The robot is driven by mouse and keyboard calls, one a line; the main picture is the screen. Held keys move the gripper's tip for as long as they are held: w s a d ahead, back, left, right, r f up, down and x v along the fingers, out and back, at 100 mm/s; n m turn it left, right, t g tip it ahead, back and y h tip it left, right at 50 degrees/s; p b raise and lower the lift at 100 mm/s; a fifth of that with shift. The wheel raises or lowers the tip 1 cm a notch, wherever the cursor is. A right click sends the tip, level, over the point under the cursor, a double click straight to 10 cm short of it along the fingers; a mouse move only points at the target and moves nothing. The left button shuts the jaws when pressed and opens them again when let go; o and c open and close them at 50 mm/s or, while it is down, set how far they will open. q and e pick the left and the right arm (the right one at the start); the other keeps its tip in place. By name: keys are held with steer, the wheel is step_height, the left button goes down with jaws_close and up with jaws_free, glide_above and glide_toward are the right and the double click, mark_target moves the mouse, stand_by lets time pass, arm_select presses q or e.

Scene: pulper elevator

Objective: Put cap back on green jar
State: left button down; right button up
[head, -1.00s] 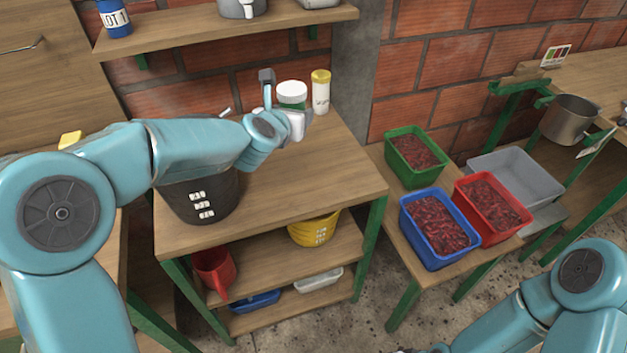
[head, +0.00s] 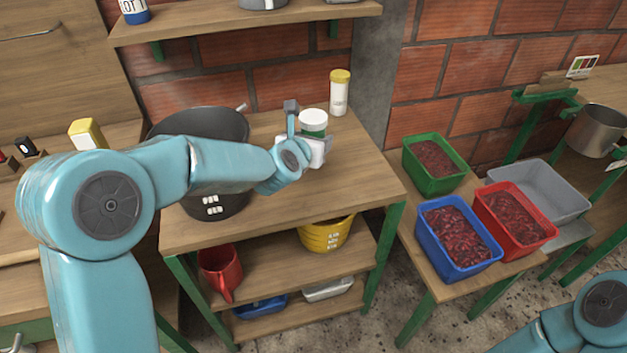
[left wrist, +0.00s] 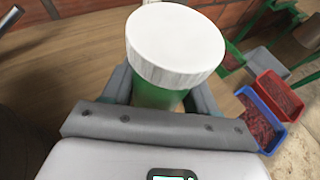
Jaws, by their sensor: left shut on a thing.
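The green jar (head: 313,131) is at the right part of the wooden table, with the white cap (head: 314,117) sitting on its top. My left gripper (head: 312,143) is shut around the jar's green body, below the cap. In the left wrist view the jar (left wrist: 158,96) shows between the two fingers, and the wide white cap (left wrist: 175,42) hides most of it. The cap looks about level on the jar; I cannot tell whether it is tight. The jar's base is hidden, so I cannot tell whether it touches the table. My right gripper is out of view.
A white shaker with a yellow lid (head: 340,92) stands behind the jar. A large dark pot (head: 215,125) stands to its left. A shelf (head: 245,25) hangs above. Blue (head: 455,270), red (head: 545,235) and green (head: 408,165) bins stand on the lower bench. The table's front is clear.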

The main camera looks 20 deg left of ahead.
arm_select(q)
step_height(320, 180, down, 6)
steer(key=shift+r, duration=0.25)
steer(key=shift+s, duration=0.1)
step_height(320, 180, down, 4)
steer(key=shift+f+b, duration=0.15)
steer(key=shift+b, duration=0.25)
